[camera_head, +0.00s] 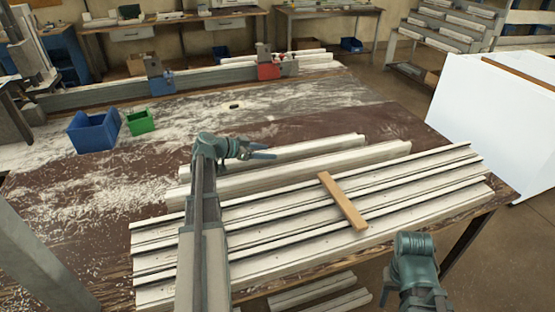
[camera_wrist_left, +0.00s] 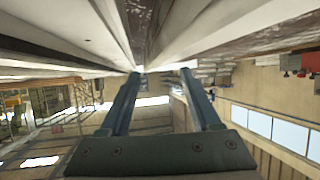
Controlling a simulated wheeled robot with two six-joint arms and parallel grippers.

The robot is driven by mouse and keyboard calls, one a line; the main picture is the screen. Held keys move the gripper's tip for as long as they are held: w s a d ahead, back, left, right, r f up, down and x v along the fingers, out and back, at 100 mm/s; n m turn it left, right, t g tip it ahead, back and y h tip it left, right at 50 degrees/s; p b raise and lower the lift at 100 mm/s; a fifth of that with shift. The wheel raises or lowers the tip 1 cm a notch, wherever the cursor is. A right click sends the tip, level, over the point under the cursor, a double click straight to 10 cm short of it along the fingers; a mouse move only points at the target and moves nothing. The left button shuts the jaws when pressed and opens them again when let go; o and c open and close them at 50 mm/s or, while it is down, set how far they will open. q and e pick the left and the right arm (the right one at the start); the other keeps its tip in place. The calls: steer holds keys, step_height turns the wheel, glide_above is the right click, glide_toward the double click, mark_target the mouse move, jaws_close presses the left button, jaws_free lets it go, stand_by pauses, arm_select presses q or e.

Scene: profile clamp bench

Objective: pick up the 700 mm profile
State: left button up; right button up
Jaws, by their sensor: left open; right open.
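Two loose pale profiles lie side by side behind a row of longer ones. The rear, shorter profile (camera_head: 315,147) and the longer profile in front of it (camera_head: 320,168) carry no readable length, so I cannot tell which is 700 mm. My left gripper (camera_head: 268,152) is open beside the rear profile, its fingers pointing right; contact cannot be judged. In the left wrist view, its two fingers (camera_wrist_left: 161,73) are spread and empty, with pale profiles running close by. My right gripper (camera_head: 385,294) is low at the table's front right, largely hidden by its wrist, away from both loose profiles.
Several long profiles (camera_head: 420,180) fill the table front, with a wooden strip (camera_head: 343,201) across them. A blue bin (camera_head: 94,132) and green bin (camera_head: 140,122) stand at left. A red clamp (camera_head: 268,71) and blue clamp (camera_head: 161,84) sit at the rear. The dusty middle is mostly clear.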

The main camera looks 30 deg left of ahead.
mark_target(280, 152)
arm_select(q)
steer(key=b+x, duration=0.1)
steer(key=x, duration=0.3)
steer(key=shift+w+d+b, duration=0.15)
steer(key=shift+d+b, duration=0.05)
steer(key=shift+b, duration=0.1)
jaws_close()
steer(key=shift+r, duration=0.1)
stand_by(1.0)
